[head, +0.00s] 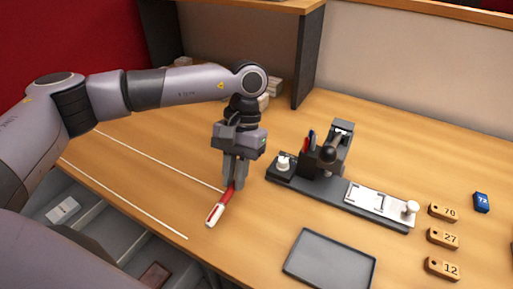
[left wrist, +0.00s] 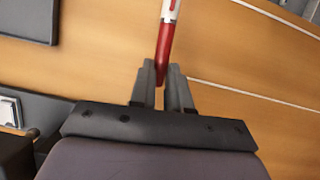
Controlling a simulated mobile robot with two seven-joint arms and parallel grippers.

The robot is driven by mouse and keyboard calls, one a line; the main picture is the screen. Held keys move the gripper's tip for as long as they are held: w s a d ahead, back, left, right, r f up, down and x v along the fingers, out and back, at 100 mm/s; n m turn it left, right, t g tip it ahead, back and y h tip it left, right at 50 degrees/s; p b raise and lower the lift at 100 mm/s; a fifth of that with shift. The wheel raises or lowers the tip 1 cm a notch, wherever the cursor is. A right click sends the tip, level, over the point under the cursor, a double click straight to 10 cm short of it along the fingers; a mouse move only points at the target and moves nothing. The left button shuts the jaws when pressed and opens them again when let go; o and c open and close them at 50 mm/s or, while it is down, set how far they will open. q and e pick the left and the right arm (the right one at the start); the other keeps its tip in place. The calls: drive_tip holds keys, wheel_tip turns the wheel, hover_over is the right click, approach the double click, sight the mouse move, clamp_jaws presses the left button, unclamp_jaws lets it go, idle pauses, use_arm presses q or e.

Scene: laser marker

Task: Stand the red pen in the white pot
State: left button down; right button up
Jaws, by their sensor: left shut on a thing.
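The red pen (head: 216,210), red with a white section, is in my left gripper (head: 234,184) over the left part of the table. It slants down and to the left from the fingertips. I cannot tell whether its lower end touches the table. In the left wrist view, the red part of the pen (left wrist: 165,40) runs between the two fingers of the left gripper (left wrist: 161,68), which are shut on it. I cannot make out a white pot in either view. My right gripper is not in view.
A dark marking machine (head: 335,190) stands right of the gripper, with red and blue pen-like items at its black holder. A grey tray (head: 330,262) lies in front.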

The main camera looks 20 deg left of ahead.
use_arm(q)
drive_tip(key=w+t, duration=0.1)
drive_tip(key=w, duration=0.1)
drive_tip(key=w+t+b, duration=0.1)
drive_tip(key=w, duration=0.1)
drive_tip(key=w+r+t+b, duration=0.1)
drive_tip(key=w+t, duration=0.1)
drive_tip(key=shift+w+d+m, duration=0.15)
drive_tip(key=shift+d+m, duration=0.1)
drive_tip(key=shift+m, duration=0.05)
drive_tip(key=w+a+r+t+h+b, duration=0.1)
drive_tip(key=w+a+r+t+b, duration=0.1)
drive_tip(key=w+a+r+t, duration=0.55)
drive_tip(key=w+a+r+t+b, duration=0.2)
drive_tip(key=w+r+t+b, duration=0.3)
drive_tip(key=r, duration=0.6)
wheel_tip(320, 180, down, 13)
drive_tip(key=t+b, duration=0.1)
drive_tip(key=b, duration=0.7)
drive_tip(key=shift+s+d, duration=0.25)
drive_tip(key=shift+s, duration=0.1)
drive_tip(key=c, duration=1)
unclamp_jaws()
